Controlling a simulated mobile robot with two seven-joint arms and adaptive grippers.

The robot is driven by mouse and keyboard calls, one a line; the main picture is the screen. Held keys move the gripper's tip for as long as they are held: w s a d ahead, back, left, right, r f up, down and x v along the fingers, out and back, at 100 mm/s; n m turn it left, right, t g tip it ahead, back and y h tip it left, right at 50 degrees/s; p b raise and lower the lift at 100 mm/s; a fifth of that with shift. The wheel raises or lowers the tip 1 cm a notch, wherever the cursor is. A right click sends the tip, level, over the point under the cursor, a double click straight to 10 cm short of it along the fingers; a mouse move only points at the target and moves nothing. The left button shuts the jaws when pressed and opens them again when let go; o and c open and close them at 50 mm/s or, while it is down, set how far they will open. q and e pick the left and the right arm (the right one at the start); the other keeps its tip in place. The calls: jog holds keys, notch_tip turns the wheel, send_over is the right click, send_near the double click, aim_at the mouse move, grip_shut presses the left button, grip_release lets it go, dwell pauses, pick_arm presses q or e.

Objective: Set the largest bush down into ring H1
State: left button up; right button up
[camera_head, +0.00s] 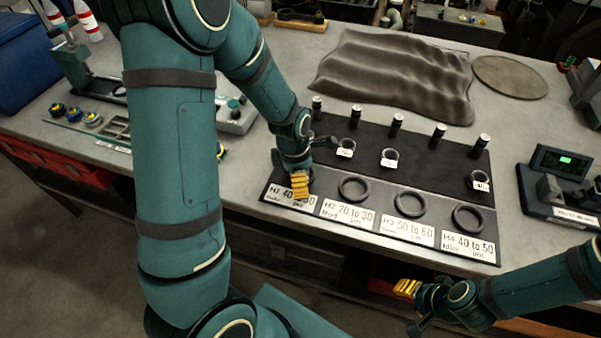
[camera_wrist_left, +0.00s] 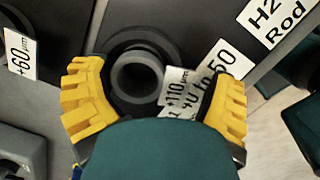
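A grey bush (camera_wrist_left: 124,94) with a tag reading +110 µm (camera_wrist_left: 177,86) shows in the left wrist view. It stands within the outline of a dark ring (camera_wrist_left: 112,50) beside the label partly covered by the tag; how deep it sits is unclear. My left gripper (camera_wrist_left: 155,105) has its yellow fingers spread on either side of the bush, with gaps visible. In the head view my left gripper (camera_head: 300,186) is low over the H1 place and hides ring and bush. The H1 label (camera_head: 285,197) is partly covered. My right gripper (camera_head: 406,288) is off the bench front; its opening is unclear.
Rings H2 (camera_head: 354,201), H3 (camera_head: 410,202) and H4 (camera_head: 467,231) look empty. Tagged bushes (camera_head: 338,143), (camera_head: 390,166) and (camera_head: 474,176) stand on the black board, with several upright pegs (camera_head: 396,122) behind. A measuring device (camera_head: 560,170) stands at right.

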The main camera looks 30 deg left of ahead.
pick_arm(q)
jog(key=shift+w+a+f, duration=0.1)
jog(key=shift+w+a, duration=0.2)
notch_tip(320, 180, up, 12)
jog(key=s+a, duration=0.1)
dwell(0.4)
jog(key=shift+s, duration=0.1)
dwell(0.5)
